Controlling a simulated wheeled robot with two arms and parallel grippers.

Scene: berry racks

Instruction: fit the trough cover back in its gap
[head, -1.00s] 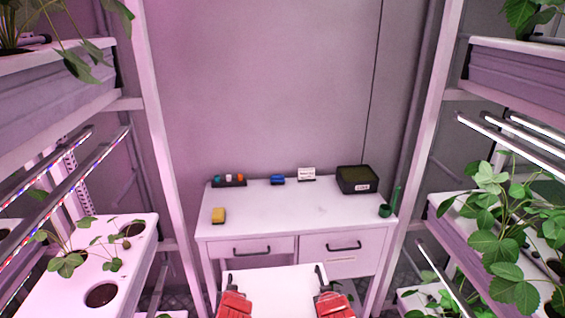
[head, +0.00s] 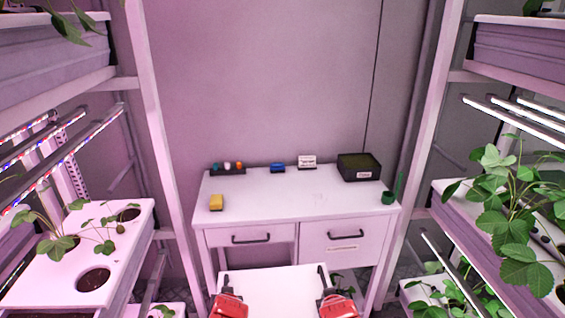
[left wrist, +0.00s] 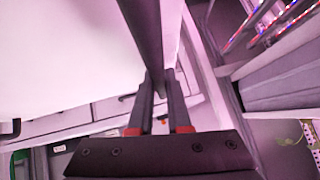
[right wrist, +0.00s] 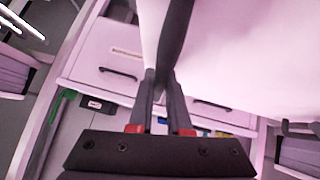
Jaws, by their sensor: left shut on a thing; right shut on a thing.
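The trough cover (head: 272,292) is a flat white panel at the bottom centre of the head view. My left gripper (head: 223,282) is shut on its left edge and my right gripper (head: 325,277) on its right edge. In the left wrist view the fingers (left wrist: 158,80) close on a dark strip beside the white panel (left wrist: 60,50). In the right wrist view the fingers (right wrist: 163,80) also close on a dark edge, with the panel (right wrist: 240,50) on the right. The cover's near end is out of view. I cannot make out the gap.
A planted trough (head: 125,240) is on the left rack, another (head: 455,220) on the right rack. Rack posts (head: 165,150) flank the aisle.

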